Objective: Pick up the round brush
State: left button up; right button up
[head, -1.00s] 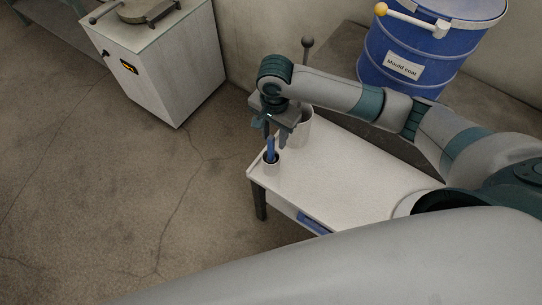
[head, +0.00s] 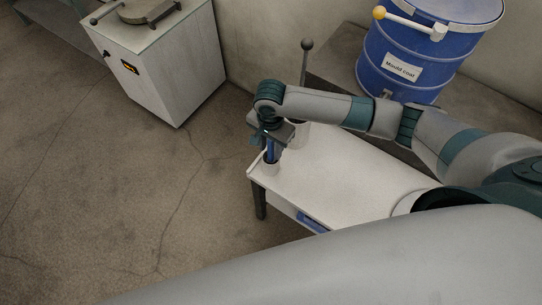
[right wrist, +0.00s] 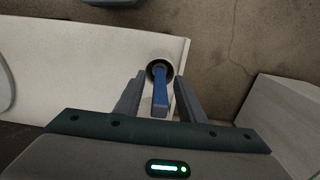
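A blue handle, which I take as the round brush (right wrist: 160,98), stands upright in a small round cup (right wrist: 152,66) at the table's corner. In the head view the handle (head: 270,154) shows just below my right gripper, with the cup (head: 271,168) under it. Its lower end is hidden inside the cup. My right gripper (right wrist: 158,98) is open, pointing down, with one finger on each side of the handle and gaps visible between. In the head view the right gripper (head: 269,143) partly covers the handle. My left gripper is out of view.
The white table (head: 340,170) is mostly bare. A blue "Mould coat" drum (head: 405,60) is at the back right, a white cabinet (head: 170,75) at the back left.

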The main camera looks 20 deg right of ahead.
jog(key=shift+f, duration=1)
grip_shut()
